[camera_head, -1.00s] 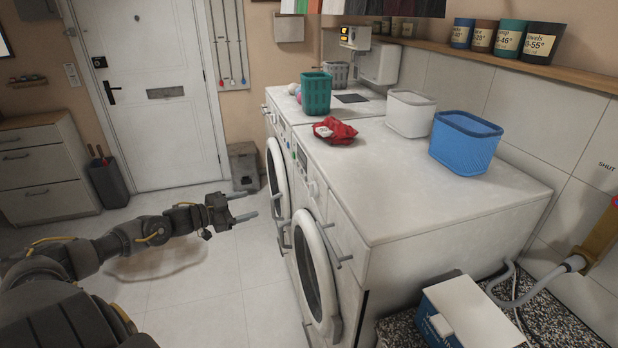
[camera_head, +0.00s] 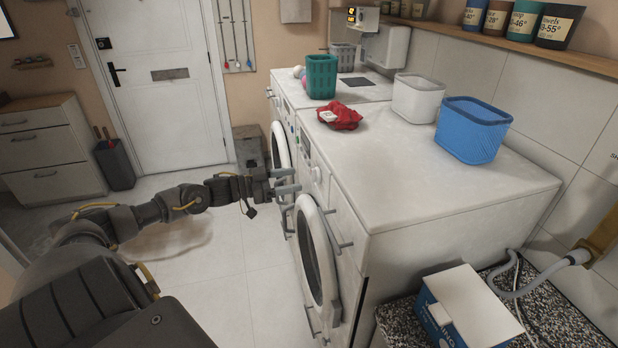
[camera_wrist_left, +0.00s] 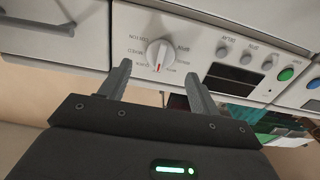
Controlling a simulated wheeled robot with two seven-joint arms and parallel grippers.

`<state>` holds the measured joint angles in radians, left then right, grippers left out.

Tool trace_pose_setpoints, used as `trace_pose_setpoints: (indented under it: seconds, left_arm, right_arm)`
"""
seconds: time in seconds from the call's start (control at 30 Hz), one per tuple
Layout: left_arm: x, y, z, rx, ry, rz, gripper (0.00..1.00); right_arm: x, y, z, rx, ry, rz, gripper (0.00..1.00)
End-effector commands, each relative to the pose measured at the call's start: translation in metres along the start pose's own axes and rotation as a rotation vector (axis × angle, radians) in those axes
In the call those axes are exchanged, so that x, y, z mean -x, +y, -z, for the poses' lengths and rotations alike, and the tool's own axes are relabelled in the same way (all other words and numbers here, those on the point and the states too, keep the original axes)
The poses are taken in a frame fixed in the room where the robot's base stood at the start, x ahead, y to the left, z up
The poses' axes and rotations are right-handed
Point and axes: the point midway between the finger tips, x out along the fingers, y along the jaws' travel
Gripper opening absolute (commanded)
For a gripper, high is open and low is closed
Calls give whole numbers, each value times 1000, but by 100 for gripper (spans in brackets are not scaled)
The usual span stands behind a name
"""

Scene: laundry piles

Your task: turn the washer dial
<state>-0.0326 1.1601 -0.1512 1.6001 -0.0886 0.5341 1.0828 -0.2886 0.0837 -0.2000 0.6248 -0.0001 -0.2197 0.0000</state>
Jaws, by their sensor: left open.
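The washer dial (camera_wrist_left: 160,54) is a round white knob with a red mark, on the white front panel in the left wrist view. Printed labels ring it. In the head view the dial (camera_head: 317,174) is small, high on the front of the nearer washer (camera_head: 430,194). My left gripper (camera_head: 290,180) is open, its fingers pointing at the washer front. In the left wrist view its two fingertips (camera_wrist_left: 158,68) stand on either side of the dial's lower part. I cannot tell whether they touch it. My right gripper is not in view.
Several buttons, including a green one (camera_wrist_left: 286,74), and a dark display sit right of the dial. Round doors with handles (camera_head: 316,252) are below. A red cloth (camera_head: 340,117), a teal basket (camera_head: 321,77), a white bin and a blue bin stand on top.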

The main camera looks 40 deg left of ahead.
Motion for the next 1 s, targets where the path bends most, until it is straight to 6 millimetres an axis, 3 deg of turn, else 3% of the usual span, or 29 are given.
trace_pose_setpoints:
  seconds: [0.2, 0.4, 0.8, 1.0]
  left_arm:
    - [-31, 0, 3, 0, 3, 1, 63]
    - [-49, 0, 1, 1, 1, 0, 63]
    - [-54, 0, -1, 1, -2, 1, 63]
    - [-54, 0, -1, 0, -1, 0, 38]
  right_arm:
    - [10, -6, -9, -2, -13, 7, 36]
    - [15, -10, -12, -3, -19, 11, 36]
    - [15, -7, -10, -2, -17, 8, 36]
    - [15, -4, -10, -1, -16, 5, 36]
